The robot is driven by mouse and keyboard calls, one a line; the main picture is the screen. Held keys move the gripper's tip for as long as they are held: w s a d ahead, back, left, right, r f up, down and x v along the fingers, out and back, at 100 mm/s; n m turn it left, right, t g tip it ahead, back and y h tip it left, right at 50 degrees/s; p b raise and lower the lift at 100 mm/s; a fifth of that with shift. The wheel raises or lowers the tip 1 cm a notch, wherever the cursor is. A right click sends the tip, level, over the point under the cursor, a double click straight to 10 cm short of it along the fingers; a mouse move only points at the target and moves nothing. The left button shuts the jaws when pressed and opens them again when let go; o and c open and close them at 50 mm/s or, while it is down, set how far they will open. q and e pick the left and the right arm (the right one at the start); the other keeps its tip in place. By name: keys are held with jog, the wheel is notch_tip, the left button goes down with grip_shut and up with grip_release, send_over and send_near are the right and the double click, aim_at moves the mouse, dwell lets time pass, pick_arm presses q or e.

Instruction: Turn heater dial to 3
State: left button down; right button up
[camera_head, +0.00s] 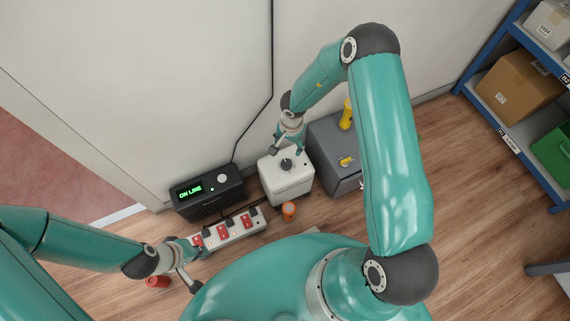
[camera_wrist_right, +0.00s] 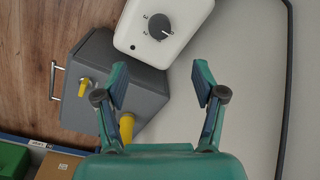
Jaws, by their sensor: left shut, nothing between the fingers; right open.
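The white heater box (camera_head: 287,183) stands by the wall with its dark round dial (camera_head: 286,164) on top. In the right wrist view the white heater (camera_wrist_right: 188,14) is at the top, and the dial (camera_wrist_right: 160,26) has small marks beside it, partly too small to read. My right gripper (camera_head: 288,149) is over the heater, its open fingers apart around empty space near the dial. In the right wrist view the right gripper (camera_wrist_right: 161,80) points towards the dial, with nothing between its fingers. My left gripper (camera_head: 194,264) is low at the left by the power strip, shut and empty.
A black box with a lit "ON LINE" display (camera_head: 207,194) stands left of the heater. The power strip (camera_head: 232,230) and an orange cup-like object (camera_head: 288,210) are in front. A grey box (camera_head: 332,150) with yellow parts stands close on the right. A shelf (camera_head: 512,125) is far right.

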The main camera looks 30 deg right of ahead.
aim_at(286, 164)
jog(key=f+b, duration=0.2)
jog(key=f, duration=0.3)
jog(key=f+b, duration=0.1)
jog(key=f, duration=0.4)
jog(key=f+b, duration=0.2)
jog(key=f, duration=0.3)
jog(key=shift+w+a+b, duration=0.2)
jog(key=shift+w+b, duration=0.1)
jog(key=shift+w, duration=0.05)
jog(key=c, duration=1.1)
jog(key=shift+a, duration=0.2)
jog(key=shift+c, duration=0.2)
jog(key=shift+d, duration=0.15)
